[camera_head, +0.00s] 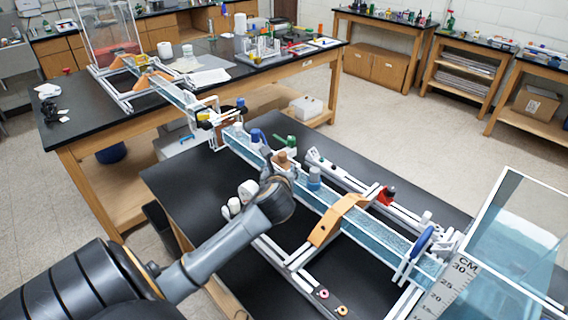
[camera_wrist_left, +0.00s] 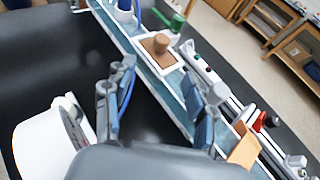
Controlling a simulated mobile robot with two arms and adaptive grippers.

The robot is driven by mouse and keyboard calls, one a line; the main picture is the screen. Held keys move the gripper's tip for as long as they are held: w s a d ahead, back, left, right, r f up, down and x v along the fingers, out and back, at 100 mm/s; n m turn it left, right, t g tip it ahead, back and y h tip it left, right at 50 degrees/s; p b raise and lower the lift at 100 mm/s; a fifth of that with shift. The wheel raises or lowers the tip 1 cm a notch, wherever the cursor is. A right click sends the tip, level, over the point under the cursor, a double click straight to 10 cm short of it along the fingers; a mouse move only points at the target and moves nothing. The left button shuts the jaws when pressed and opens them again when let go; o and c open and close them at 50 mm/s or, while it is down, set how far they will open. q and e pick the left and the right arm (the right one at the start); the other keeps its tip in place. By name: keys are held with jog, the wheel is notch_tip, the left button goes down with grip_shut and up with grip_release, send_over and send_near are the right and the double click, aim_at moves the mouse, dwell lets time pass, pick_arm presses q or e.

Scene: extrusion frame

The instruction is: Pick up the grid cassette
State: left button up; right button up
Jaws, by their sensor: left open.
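My left gripper (camera_head: 276,168) is over the near side of the channel, close to the block. In the left wrist view, the fingers of my left gripper (camera_wrist_left: 162,88) are spread apart with nothing between them, and the block lies beyond the fingertips. My right gripper is not in view.
The clear channel (camera_head: 375,235) runs diagonally over the black table, crossed by an orange bracket (camera_head: 338,220). A white rounded part (camera_wrist_left: 45,145) is near my wrist. A clear tank (camera_head: 515,235) is at right.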

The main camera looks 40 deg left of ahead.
pick_arm(q)
jog(key=p, duration=0.1)
send_near(282, 156)
jog(key=x, duration=0.4)
jog(key=shift+a+f, duration=0.1)
jog(key=shift+f, duration=0.15)
jog(key=shift+w+a+p, duration=0.2)
jog(key=shift+p, duration=0.1)
jog(key=p+x, duration=0.1)
jog(key=x, duration=0.2)
jog(key=shift+w+a, duration=0.15)
jog(key=shift+w, duration=0.3)
jog(key=shift+w+a+f, duration=0.2)
jog(key=shift+a+f, duration=0.05)
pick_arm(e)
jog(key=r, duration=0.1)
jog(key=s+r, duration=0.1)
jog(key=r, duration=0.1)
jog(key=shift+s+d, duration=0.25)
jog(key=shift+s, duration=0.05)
pick_arm(q)
jog(key=shift+c, duration=0.6)
grip_shut()
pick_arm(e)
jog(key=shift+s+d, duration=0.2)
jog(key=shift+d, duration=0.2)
